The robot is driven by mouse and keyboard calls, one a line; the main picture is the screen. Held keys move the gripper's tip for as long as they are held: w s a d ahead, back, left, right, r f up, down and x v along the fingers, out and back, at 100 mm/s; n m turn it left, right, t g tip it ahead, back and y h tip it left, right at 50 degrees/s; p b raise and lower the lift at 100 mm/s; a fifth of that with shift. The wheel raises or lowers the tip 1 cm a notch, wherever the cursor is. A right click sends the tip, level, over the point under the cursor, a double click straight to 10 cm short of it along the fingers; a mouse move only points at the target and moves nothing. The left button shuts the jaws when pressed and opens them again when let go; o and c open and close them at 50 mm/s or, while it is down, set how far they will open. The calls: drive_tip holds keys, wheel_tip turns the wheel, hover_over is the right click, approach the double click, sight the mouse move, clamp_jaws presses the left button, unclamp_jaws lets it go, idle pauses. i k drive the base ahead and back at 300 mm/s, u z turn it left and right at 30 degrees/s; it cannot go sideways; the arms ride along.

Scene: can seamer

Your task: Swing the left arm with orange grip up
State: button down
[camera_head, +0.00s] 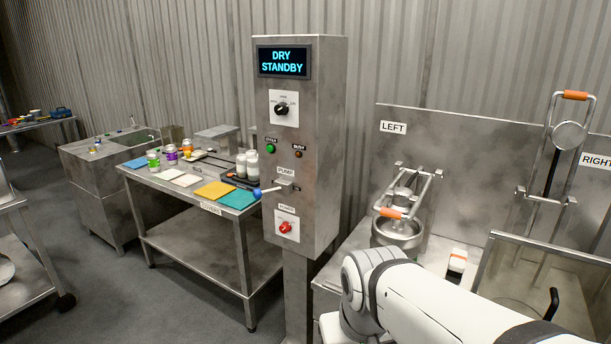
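The left arm (418,195) is a metal frame at the station under the LEFT label (393,127). It is swung down, and its orange grip (390,213) sits low at the front, over a round metal pot (399,236). The right arm (549,150) stands upright, with its orange grip (575,95) at the top. My white arm crosses the lower right of the view. My gripper is outside the picture.
A control column (329,150) reading DRY STANDBY stands left of the station. A steel table (246,213) with jars and coloured cloths is further left.

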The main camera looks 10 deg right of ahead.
sight(404, 205)
drive_tip(key=u, duration=1.7)
drive_tip(key=k, duration=1)
drive_tip(key=z, duration=1.35)
drive_tip(key=i, duration=1)
drive_tip(key=z, duration=0.05)
